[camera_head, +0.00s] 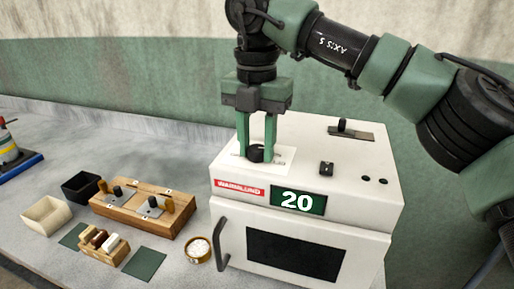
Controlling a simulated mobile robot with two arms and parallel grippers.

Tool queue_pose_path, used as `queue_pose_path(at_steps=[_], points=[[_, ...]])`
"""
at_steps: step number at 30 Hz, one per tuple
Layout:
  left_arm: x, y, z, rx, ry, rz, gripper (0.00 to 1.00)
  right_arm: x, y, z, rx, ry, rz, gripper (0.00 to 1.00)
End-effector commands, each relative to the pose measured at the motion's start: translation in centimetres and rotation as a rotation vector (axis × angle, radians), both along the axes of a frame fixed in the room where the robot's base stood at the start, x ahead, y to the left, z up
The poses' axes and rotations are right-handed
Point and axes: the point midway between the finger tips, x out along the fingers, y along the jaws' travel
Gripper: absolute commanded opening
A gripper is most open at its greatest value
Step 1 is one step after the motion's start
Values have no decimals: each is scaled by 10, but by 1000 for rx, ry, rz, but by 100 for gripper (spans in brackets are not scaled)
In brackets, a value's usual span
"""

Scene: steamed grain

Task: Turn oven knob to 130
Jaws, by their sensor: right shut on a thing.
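The white oven (378,185) stands on the counter at the right of the middle, with its door closed. Its green display (298,202) reads 20. A dark round knob (256,154) sits on a pale square plate on the oven's top, toward the left. My right gripper (256,150) points straight down from above, its two green fingers shut on the knob, one at each side. The fingers partly hide the knob and its plate. My left gripper is not in view.
A wooden block with knobs (140,212), a black box (80,186), a cream box (45,216), a small rack (104,246), green mats (144,263) and a round bowl (198,250) lie left of the oven. A slider (350,130) and small switch (326,168) are on the oven top.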

Motion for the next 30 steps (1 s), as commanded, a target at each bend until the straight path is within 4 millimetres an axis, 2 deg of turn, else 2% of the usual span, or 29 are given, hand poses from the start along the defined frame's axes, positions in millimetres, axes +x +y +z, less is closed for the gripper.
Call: queue_pose_path(at_steps=[12,28,29,30], points=[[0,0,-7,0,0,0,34,1,1,1,1,-4,-180,0],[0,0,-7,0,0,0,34,1,0,1,2,-3,-202,0],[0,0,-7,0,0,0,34,1,1,1,2,-3,-202,39],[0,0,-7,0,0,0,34,1,0,1,2,-3,-202,50]])
